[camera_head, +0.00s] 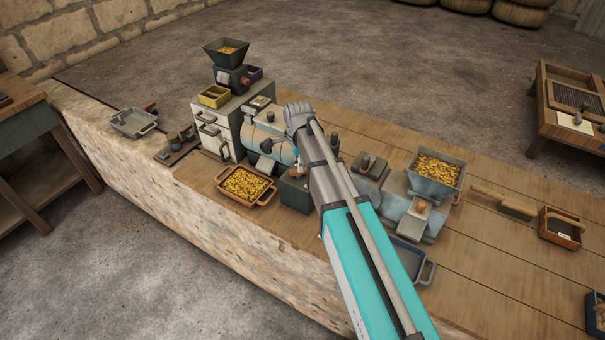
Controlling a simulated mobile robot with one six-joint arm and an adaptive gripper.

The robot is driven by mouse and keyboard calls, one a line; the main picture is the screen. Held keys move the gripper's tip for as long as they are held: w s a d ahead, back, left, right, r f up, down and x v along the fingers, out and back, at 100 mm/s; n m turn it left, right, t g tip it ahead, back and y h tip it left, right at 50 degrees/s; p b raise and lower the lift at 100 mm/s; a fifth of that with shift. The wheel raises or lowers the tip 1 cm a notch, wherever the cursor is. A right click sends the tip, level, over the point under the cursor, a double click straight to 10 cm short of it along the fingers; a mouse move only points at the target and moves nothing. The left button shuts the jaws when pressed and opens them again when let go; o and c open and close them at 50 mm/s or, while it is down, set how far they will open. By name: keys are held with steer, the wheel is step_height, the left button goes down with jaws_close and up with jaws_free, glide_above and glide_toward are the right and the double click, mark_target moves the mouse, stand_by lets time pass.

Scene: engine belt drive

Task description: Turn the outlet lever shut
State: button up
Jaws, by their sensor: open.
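My arm reaches in from the bottom right, and its grey end stands over the middle of the bench machinery. My gripper (299,171) is mostly hidden by the arm, near a dark block in front of the blue drum (268,138); its fingers do not show clearly. I cannot pick out the outlet lever with certainty; it may be behind my arm. A grey machine with a hopper of yellow pieces (437,170) stands right of the arm. A small block with a knob (422,208) sits on its lower front.
A wooden tray of yellow pieces (245,186) lies at the bench's front edge. A white cabinet (213,132) with a dark hopper (228,52) stands left. A blue-grey tray (411,260) lies partly behind my arm.

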steer(key=shift+f+b, duration=1.3)
steer(key=shift+f, duration=0.25)
steer(key=shift+c, duration=0.3)
